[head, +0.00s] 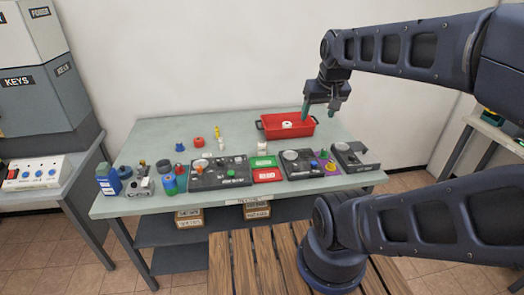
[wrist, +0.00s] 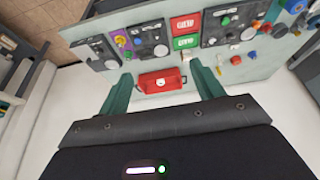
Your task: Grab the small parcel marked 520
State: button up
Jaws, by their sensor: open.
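I cannot make out a parcel marked 520 in either view. Two brown cardboard boxes, a left one (head: 188,218) and a right one (head: 257,210), sit on the shelf under the table, with labels too small to read. My gripper (head: 322,108) hangs above the back right of the table, near the red tray, apart from everything. In the wrist view my gripper (wrist: 160,70) is open, with nothing held between its two green fingers.
The pale green table (head: 120,208) carries dark panels, red and green labelled plates, coloured knobs, and a red tray (head: 272,132) holding a white round item. A slatted wooden surface (head: 225,270) stands in front. A keys cabinet (head: 30,105) is at left.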

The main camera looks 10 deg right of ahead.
jog(key=w+a+f+n+g, duration=0.15)
jog(key=w+n, duration=0.25)
jog(key=w, duration=0.8)
jog(key=n+g, duration=0.3)
jog(key=n, duration=0.8)
send_over(261, 144)
jog(key=f, duration=2.5)
jog(key=shift+w+f, duration=0.15)
jog(key=shift+w, duration=0.25)
jog(key=shift+w+a+f+n, duration=0.1)
jog(key=shift+f+n, duration=0.2)
jog(key=shift+f, duration=0.15)
notch_tip(261, 144, down, 5)
jog(key=shift+r, duration=0.1)
jog(key=shift+s+f, duration=0.2)
jog(key=shift+f, duration=1.2)
jog(key=shift+s+f, duration=0.15)
jog(key=shift+f, duration=1.2)
jog(key=c, duration=1.1)
